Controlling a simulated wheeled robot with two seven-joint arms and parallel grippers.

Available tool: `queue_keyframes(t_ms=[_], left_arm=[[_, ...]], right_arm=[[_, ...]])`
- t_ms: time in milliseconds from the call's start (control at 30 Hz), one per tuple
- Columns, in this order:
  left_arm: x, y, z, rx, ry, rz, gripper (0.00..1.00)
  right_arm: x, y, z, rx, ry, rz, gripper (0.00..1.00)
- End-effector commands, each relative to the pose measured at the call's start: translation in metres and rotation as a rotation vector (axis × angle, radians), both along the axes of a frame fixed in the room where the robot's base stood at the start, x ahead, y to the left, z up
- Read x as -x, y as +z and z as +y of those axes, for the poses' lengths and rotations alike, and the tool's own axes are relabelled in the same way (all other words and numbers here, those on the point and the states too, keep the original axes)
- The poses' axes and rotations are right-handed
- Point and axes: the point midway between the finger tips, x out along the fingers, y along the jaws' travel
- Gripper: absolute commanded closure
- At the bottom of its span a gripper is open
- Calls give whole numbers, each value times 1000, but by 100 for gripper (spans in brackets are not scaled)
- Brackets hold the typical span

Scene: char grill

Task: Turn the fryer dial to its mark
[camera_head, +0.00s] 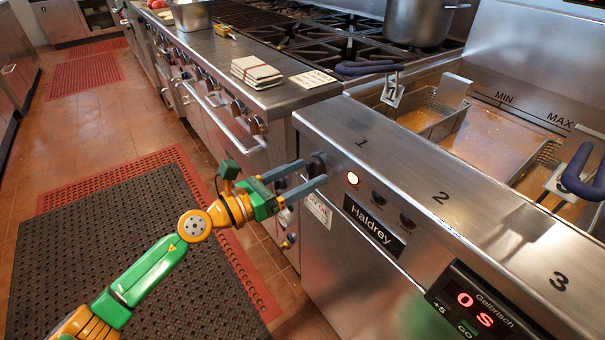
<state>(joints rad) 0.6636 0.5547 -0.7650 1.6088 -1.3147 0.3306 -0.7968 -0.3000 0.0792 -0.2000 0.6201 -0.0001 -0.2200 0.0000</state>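The fryer dial (317,161) is a dark round knob on the left end of the steel fryer's front panel, below the number 1. My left gripper (314,172) reaches it from the left with its two grey fingers apart. The fingertips lie on either side of the dial's near part in the picture. I cannot tell whether they touch it. The fingers partly cover the dial, and I cannot make out its pointer or mark. My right gripper is not in view.
Fryer baskets (436,113) hang in oil behind.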

Motion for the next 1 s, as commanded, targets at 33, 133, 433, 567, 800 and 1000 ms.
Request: queue_keyframes(t_ms=[33,133,433,567,800,1000], left_arm=[[0,0,0,0,0,0,21],[0,0,0,1,0,-1,21],[31,-4,44,-2,2,1,21],[40,-2,56,-1,1,1,21],[42,0,57,1,-1,1,21],[41,-1,58,8,4,9,21]], right_arm=[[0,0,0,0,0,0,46],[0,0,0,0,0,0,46],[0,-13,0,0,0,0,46],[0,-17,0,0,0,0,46],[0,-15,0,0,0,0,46],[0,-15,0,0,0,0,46]])
